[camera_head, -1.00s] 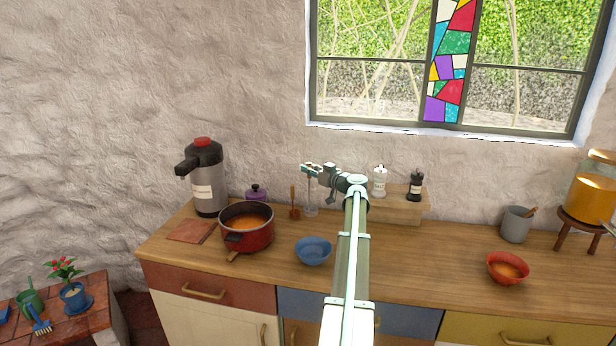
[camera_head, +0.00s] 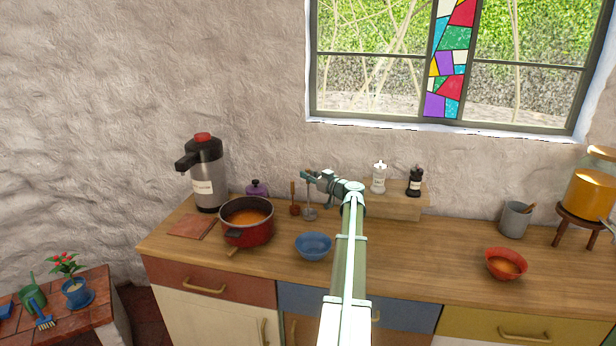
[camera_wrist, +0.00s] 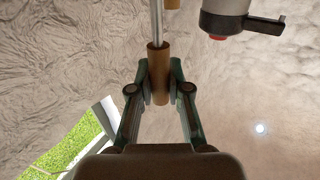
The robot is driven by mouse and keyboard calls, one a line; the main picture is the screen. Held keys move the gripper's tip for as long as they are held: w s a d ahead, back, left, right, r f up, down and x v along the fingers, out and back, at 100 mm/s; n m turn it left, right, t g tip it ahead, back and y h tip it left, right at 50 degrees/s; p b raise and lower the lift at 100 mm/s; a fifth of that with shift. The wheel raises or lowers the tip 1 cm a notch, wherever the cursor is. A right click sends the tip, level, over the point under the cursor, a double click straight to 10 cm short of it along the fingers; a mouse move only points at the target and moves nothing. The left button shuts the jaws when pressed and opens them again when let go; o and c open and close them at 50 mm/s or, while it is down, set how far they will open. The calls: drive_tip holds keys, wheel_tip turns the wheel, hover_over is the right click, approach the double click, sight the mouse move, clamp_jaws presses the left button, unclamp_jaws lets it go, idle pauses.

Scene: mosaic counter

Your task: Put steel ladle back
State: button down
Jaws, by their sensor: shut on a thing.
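The steel ladle has a grey bowl (camera_head: 309,214) at the bottom, a thin steel shaft and a wooden handle (camera_wrist: 158,75). My gripper (camera_head: 311,178) is shut on the wooden handle, one finger on each side, as the wrist view (camera_wrist: 159,88) shows. In the head view the ladle hangs roughly upright below my gripper, close to the back wall and just right of a wooden utensil (camera_head: 294,202). Whether the bowl touches the counter or wall, I cannot tell.
A red pot (camera_head: 248,234) and a blue bowl (camera_head: 313,246) stand in front on the counter (camera_head: 420,250). A wooden shelf block (camera_head: 400,208) with two shakers is at right.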

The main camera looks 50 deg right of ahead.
drive_tip(key=c, duration=1.1)
unclamp_jaws()
drive_tip(key=shift+r, duration=0.15)
drive_tip(key=shift+r+p, duration=0.15)
drive_tip(key=shift+p, duration=0.4)
drive_tip(key=s+b, duration=0.1)
drive_tip(key=s, duration=0.3)
drive_tip(key=s+a+b, duration=0.1)
drive_tip(key=s, duration=0.3)
drive_tip(key=s+b, duration=0.2)
drive_tip(key=s, duration=0.2)
drive_tip(key=shift+a+f, duration=0.2)
drive_tip(key=shift+a, duration=0.1)
